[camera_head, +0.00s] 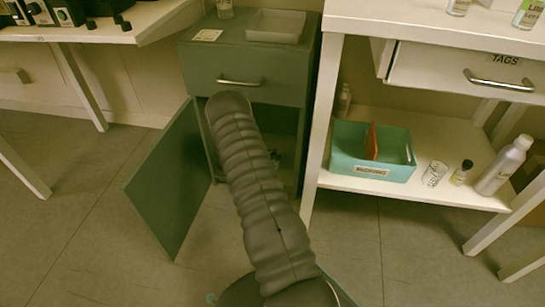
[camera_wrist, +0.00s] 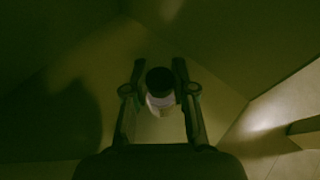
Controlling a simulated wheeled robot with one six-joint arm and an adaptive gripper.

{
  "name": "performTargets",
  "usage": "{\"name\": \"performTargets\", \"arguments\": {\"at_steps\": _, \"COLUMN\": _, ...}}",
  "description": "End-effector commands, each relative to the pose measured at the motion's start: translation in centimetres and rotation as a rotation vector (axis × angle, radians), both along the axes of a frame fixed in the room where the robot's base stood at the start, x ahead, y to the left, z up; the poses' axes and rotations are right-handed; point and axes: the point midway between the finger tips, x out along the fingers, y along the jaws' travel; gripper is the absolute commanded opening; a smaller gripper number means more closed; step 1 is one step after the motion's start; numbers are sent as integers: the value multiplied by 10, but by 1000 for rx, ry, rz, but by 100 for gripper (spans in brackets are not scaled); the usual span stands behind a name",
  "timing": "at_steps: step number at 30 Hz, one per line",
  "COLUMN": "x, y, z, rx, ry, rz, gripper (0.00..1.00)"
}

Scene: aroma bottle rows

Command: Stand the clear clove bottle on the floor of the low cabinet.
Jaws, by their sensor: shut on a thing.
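The low cabinet (camera_head: 196,57) is grey-green, with its door (camera_head: 170,180) swung open to the left. My arm reaches into its lower compartment and hides most of the inside in the head view. In the wrist view, my gripper (camera_wrist: 159,80) is shut on a small bottle with a black cap and a pale, clear-looking body (camera_wrist: 159,103), seen from above between the fingers. The cabinet floor (camera_wrist: 103,66) shows dimly beneath it. I cannot tell whether the bottle touches the floor, nor read its label.
The cabinet's closed drawer (camera_head: 243,83) is above the opening. A white shelf unit (camera_head: 420,187) stands close on the right, holding a teal box (camera_head: 345,170) and several bottles. The floor left of the door is clear.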

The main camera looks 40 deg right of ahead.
Motion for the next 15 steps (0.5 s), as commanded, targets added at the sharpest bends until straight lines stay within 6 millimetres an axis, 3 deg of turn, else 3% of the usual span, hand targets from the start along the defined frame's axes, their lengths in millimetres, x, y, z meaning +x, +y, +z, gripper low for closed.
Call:
{"name": "performTargets", "arguments": {"at_steps": 9, "x": 1, "y": 0, "z": -2, "rx": 0, "ry": 0, "rz": 1, "gripper": 0}}
{"name": "performTargets", "arguments": {"at_steps": 10, "x": 1, "y": 0, "z": -1, "rx": 0, "ry": 0, "rz": 1, "gripper": 33}}
{"name": "performTargets", "arguments": {"at_steps": 12, "x": 1, "y": 0, "z": -1, "rx": 0, "ry": 0, "rz": 1, "gripper": 50}}
{"name": "performTargets", "arguments": {"at_steps": 15, "x": 1, "y": 0, "z": -1, "rx": 0, "ry": 0, "rz": 1, "gripper": 50}}
